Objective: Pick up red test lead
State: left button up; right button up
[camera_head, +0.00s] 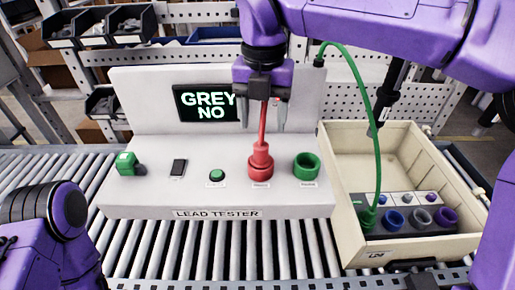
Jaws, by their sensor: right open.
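The red test lead (263,130) stands upright in the red socket area of the white lead tester (130,195). Its thin red shaft rises from a wide red base. My right gripper (261,105) points down from above, open, with its fingers to either side of the shaft's upper end. I cannot tell whether a finger touches it. The top of the shaft is hidden by the gripper. My left arm shows at the lower left, but its gripper is out of view.
The tester has a screen (207,103) reading "GREY NO", a green ring socket (306,166) and a green button (217,175). A cream crate (345,232) at right holds several coloured sockets; a green cable (374,130) arches above it. Rollers (200,250) lie in front.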

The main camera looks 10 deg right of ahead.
aim_at(261, 144)
jog(key=shift+s+f, duration=0.7)
jog(key=shift+s, duration=0.3)
jog(key=f, duration=0.2)
jog(key=f+p, duration=0.1)
jog(key=w+f, duration=0.1)
jog(key=f, duration=0.1)
jog(key=shift+a+f+p, duration=0.3)
jog(key=shift+p, duration=0.05)
jog(key=shift+s+r, duration=0.1)
jog(key=shift+s, duration=0.3)
jog(key=c, duration=0.4)
pick_arm(q)
jog(key=shift+s+r, duration=0.25)
jog(key=shift+r, duration=0.25)
jog(key=shift+s+r, duration=0.25)
jog(key=shift+r, duration=0.25)
pick_arm(e)
jog(key=c, duration=0.8)
